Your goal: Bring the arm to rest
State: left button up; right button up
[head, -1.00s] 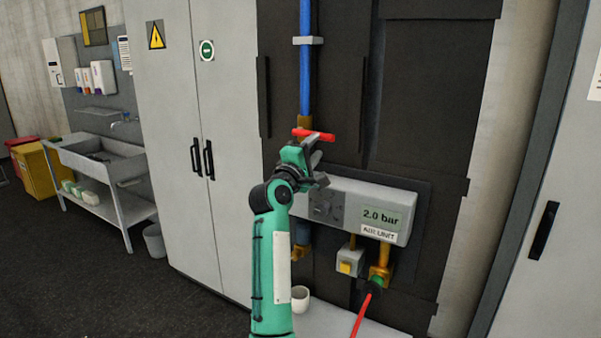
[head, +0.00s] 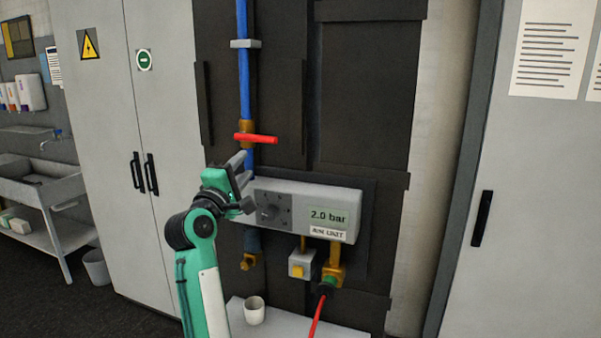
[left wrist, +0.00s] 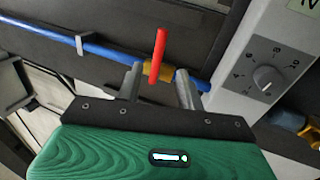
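My left gripper (head: 243,180) is green with grey fingers and is in front of the wall panel, just below the red valve handle (head: 256,138). In the left wrist view its two fingers (left wrist: 157,88) stand apart, with nothing held between them. The red handle (left wrist: 158,55) shows beyond the fingertips, on a brass valve body (left wrist: 158,71) in the blue pipe (left wrist: 110,52). In the head view the handle lies across the blue pipe (head: 243,80). My right gripper is not in view.
A grey unit (head: 300,206) reading 2.0 bar, with a dial, is right of the gripper. A red hose (head: 318,315) hangs below it. A white cup (head: 254,311) stands on a low ledge. Tall cabinets (head: 165,210) stand at left, a sink (head: 40,190) beyond.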

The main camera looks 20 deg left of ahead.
pick_arm(q)
jog(key=shift+f, duration=0.1)
jog(key=s+d+f+m+g, duration=0.3)
jog(key=s+f+m, duration=0.1)
jog(key=f, duration=0.7)
jog(key=s+d+f+m+g, duration=0.25)
jog(key=s+f, duration=0.25)
jog(key=f, duration=0.6)
jog(key=s+d+f+m+g, duration=0.2)
jog(key=s+f+m+g, duration=0.25)
jog(key=f, duration=0.65)
jog(key=s+d+f+m+g, duration=0.1)
jog(key=s+f+m+g, duration=0.2)
jog(key=s+f, duration=0.45)
jog(key=s+d+f+m+g, duration=0.2)
jog(key=s+f+m, duration=0.15)
jog(key=s, duration=0.75)
jog(key=s+d+f+m+g, duration=0.1)
jog(key=s+f+m+g, duration=0.2)
jog(key=s+f, duration=0.45)
notch_tip(320, 180, down, 27)
jog(key=s+g, duration=0.1)
jog(key=s, duration=0.1)
jog(key=s+a+f+g, duration=0.1)
jog(key=s+a+f, duration=0.2)
jog(key=s+f, duration=1.6)
jog(key=shift+f+y, duration=0.4)
jog(key=shift+f, duration=0.45)
